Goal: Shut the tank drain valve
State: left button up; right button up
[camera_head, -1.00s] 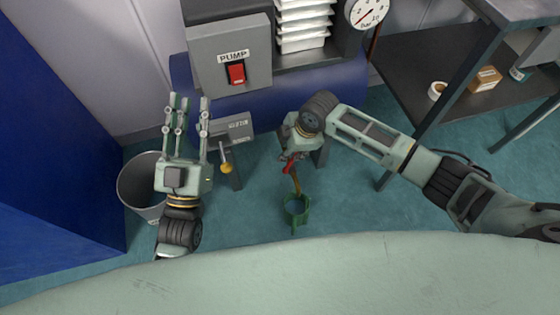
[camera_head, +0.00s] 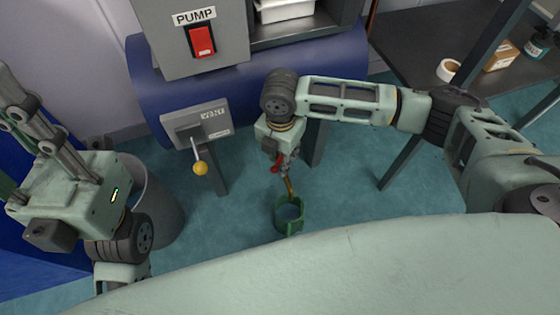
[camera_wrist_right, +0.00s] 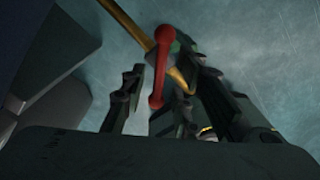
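The drain valve has a red lever (camera_head: 277,168) on a brass pipe (camera_head: 289,187) below the blue tank (camera_head: 148,90). My right gripper (camera_head: 284,163) points down at the valve. In the right wrist view, the red lever (camera_wrist_right: 161,65) stands between the dark fingers of my right gripper (camera_wrist_right: 165,95), with a gap on the left side. The fingers are apart; contact on the right side cannot be told. The brass pipe (camera_wrist_right: 130,25) crosses behind. My left gripper (camera_head: 30,125) is at the far left, fingers apart and empty, partly cut off by the picture edge.
A green ring-shaped cup (camera_head: 289,213) is below the pipe outlet. A grey vent box (camera_head: 196,123) with a yellow-knobbed lever (camera_head: 199,168) is left of the valve. A pump box (camera_head: 195,40) has a red switch. A grey bin (camera_head: 160,205) stands behind my left arm. A dark shelf (camera_head: 415,60) is at right.

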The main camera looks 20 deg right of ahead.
jog(key=shift+f, duration=0.75)
jog(key=shift+c, duration=0.4)
